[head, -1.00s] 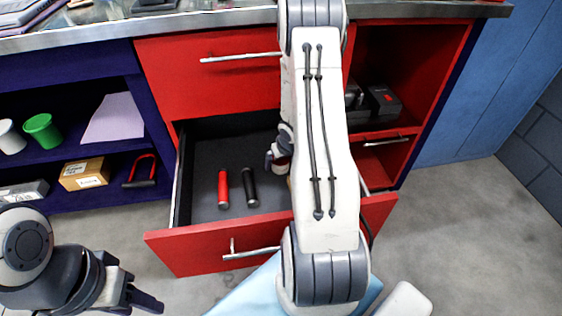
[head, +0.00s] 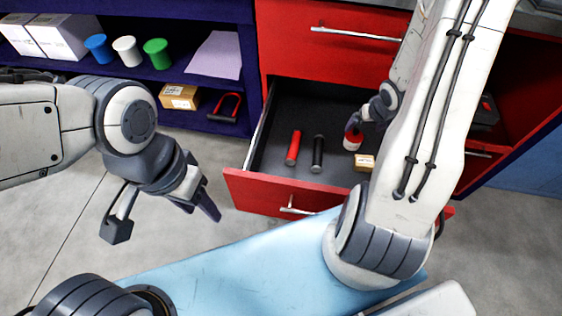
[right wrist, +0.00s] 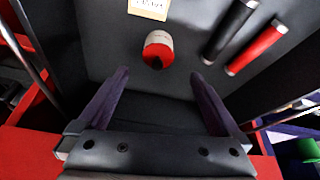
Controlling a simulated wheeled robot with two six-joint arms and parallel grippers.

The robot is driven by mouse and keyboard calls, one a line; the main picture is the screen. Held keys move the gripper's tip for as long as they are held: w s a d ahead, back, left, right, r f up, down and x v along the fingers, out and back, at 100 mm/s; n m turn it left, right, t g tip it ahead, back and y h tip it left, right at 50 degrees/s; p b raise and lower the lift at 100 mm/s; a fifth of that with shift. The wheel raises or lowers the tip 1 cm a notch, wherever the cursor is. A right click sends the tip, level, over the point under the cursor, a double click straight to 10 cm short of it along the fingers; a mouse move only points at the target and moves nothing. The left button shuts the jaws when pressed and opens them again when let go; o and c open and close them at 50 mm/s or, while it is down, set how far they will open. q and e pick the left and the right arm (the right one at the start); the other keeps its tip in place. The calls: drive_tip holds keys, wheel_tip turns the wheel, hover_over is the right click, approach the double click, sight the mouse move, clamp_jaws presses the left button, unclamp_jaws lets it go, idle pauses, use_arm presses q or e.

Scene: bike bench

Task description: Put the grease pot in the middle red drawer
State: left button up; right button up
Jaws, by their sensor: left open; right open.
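A red and white pot (head: 352,139), which looks like the grease pot, is inside the open red drawer (head: 262,193), below a closed red drawer (head: 335,45). In the right wrist view the pot (right wrist: 158,50) shows just beyond the fingertips, apart from both fingers, over the dark drawer floor. My right gripper (right wrist: 160,73) is open and empty, reaching down into the drawer. My left gripper (head: 160,218) is open and empty, left of the drawer over the floor.
The drawer also holds a red cylinder (head: 294,148), a black cylinder (head: 318,154) and a small tan box (head: 364,162). Left shelves hold blue, white and green cups (head: 155,52), a carton (head: 179,96) and a red U-shaped lock (head: 225,107). A light blue surface (head: 240,262) lies in front.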

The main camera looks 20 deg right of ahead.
drive_tip(key=a+r+n, duration=0.2)
drive_tip(key=a+r, duration=0.2)
drive_tip(key=a, duration=0.3)
drive_tip(key=a+r+n+g, duration=0.1)
drive_tip(key=a+r, duration=0.2)
drive_tip(key=a, duration=0.4)
drive_tip(key=a+r+n, duration=0.2)
drive_tip(key=a+r, duration=0.2)
drive_tip(key=a, duration=0.2)
drive_tip(key=s+a+r+n+g+y, duration=0.1)
drive_tip(key=s+a+r+n, duration=0.2)
drive_tip(key=s+a, duration=0.5)
drive_tip(key=s+a+r+n+g+y, duration=0.1)
drive_tip(key=s+a+r+n+g, duration=0.1)
drive_tip(key=s+a, duration=0.6)
drive_tip(key=shift+s+a+r+n, duration=0.2)
drive_tip(key=shift+s+r+n, duration=0.3)
drive_tip(key=shift+s+r, duration=0.15)
wheel_tip(320, 180, up, 26)
drive_tip(key=p, duration=2.6)
drive_tip(key=shift+r, duration=0.2)
